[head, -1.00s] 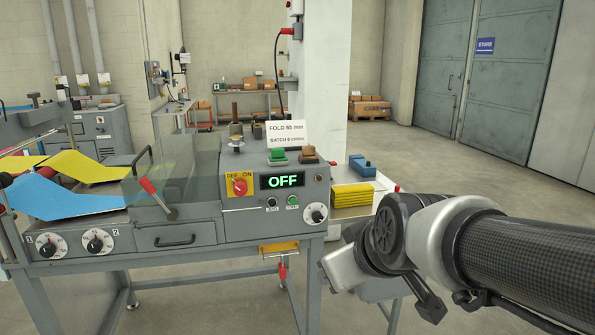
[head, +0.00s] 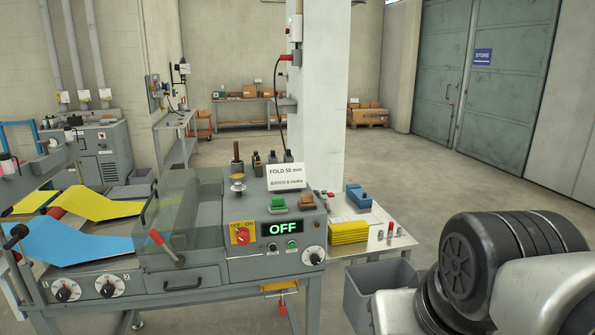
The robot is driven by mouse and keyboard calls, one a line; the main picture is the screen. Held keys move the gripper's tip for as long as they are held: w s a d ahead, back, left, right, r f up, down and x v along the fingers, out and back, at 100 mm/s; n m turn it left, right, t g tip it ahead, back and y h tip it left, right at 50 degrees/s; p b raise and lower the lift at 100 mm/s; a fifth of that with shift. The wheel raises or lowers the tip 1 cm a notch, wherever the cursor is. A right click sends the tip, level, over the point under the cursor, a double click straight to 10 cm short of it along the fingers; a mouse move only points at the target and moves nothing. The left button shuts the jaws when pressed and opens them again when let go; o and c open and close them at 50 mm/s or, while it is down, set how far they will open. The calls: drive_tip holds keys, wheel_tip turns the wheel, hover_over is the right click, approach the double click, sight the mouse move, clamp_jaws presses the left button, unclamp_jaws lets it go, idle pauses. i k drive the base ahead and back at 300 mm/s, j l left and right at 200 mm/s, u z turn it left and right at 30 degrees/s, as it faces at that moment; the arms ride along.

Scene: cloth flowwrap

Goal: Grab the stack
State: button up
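A stack of folded yellow cloths (head: 349,232) lies on a small white side table (head: 392,240), just right of the grey folding machine (head: 205,275). Its layered front edge faces me. My arm shows at the lower right of the head view, in front of and to the right of the table. My gripper itself is outside the picture, so its state does not show.
A blue object (head: 358,196) stands behind the stack, and several small items stand at the table's right. A grey bin (head: 370,285) is below the table's front. The machine's display (head: 283,227) reads OFF. Open floor lies behind and right of the table.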

sight(358, 231)
drive_tip(key=i+z, duration=0.25)
drive_tip(key=i, duration=0.2)
drive_tip(key=i+j+z, duration=0.2)
drive_tip(key=i, duration=0.3)
drive_tip(key=i+j+z, duration=0.25)
drive_tip(key=i, duration=0.2)
